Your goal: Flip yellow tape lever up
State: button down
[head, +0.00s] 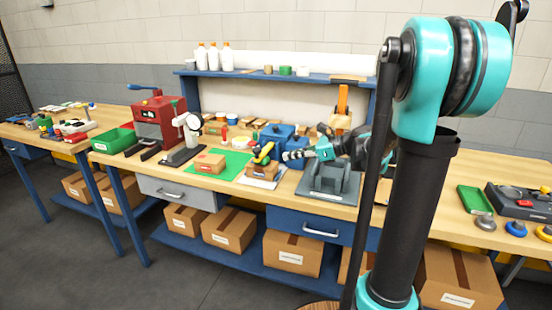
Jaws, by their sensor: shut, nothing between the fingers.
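A small yellow lever (265,152) with a dark part stands tilted above a little cardboard box (261,170) on the bench, near the middle of the head view. The lever is small, so its exact angle is hard to read. My gripper (286,156) reaches in from the right and points left. Its fingers are shut and empty, just right of the lever at about its height. I cannot tell whether the fingertips touch it.
A green mat (222,163) with another carton (209,163) lies left of the lever. Blue bins (277,136) stand behind, and a grey fixture (329,182) stands to the right. A red machine (158,120) and green tray (113,140) are farther left.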

aim_at(258, 158)
jog(key=shift+w+d+r+m, duration=0.3)
jog(key=shift+r+m, duration=0.1)
jog(key=x, duration=1)
jog(key=shift+r, duration=0.1)
jog(key=shift+r, duration=0.15)
